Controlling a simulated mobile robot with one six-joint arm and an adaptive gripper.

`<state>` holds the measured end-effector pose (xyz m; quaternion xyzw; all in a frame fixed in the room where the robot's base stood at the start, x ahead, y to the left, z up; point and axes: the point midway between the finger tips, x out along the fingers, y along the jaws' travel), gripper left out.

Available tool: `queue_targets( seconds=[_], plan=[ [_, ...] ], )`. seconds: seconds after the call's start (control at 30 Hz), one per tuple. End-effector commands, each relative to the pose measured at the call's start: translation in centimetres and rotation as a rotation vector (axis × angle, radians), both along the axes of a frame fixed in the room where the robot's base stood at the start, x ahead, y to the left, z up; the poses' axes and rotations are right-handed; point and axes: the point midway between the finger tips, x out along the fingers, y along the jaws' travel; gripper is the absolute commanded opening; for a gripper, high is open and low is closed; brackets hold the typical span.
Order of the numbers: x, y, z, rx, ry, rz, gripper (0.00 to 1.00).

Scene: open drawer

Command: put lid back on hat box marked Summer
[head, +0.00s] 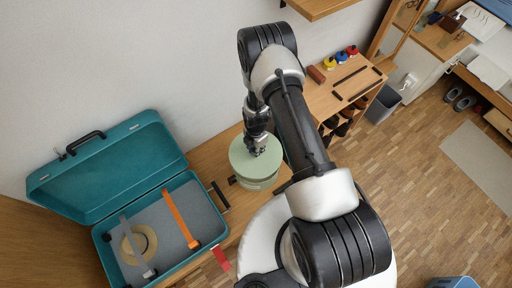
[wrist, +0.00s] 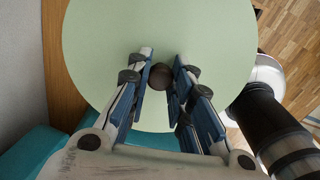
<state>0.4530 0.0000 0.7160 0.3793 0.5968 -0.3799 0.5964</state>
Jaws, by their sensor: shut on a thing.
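A round pale green lid (head: 246,158) is at the end of my arm in the head view, and it fills much of the wrist view (wrist: 110,35). My gripper (wrist: 163,72) is shut on the dark round knob (wrist: 160,80) at the lid's middle. A pale green round hat box (head: 261,185) shows under the lid's near edge on the wooden bench. The lid hides the box's opening, and I cannot tell whether the lid rests on the box or hangs just above it. No Summer marking is readable.
An open teal suitcase (head: 110,222) stands left of the box, with a straw hat inside and its lid raised against the wall. Small dark items lie between them. A wooden shelf unit (head: 340,88) is at right, and a wall shelf (head: 318,7) juts out above.

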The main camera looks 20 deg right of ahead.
Motion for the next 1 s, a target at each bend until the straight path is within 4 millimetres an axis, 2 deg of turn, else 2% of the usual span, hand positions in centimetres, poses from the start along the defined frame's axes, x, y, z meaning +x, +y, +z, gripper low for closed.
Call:
queue_targets(
  seconds=[0.6, 1.0],
  plan=[
    [0.0, 0.0, -5.6, 0.0, -0.001, 0.001, 0.0],
    [0.1, 0.0, -5.8, 0.0, -0.001, 0.001, 0.0]
  ],
)
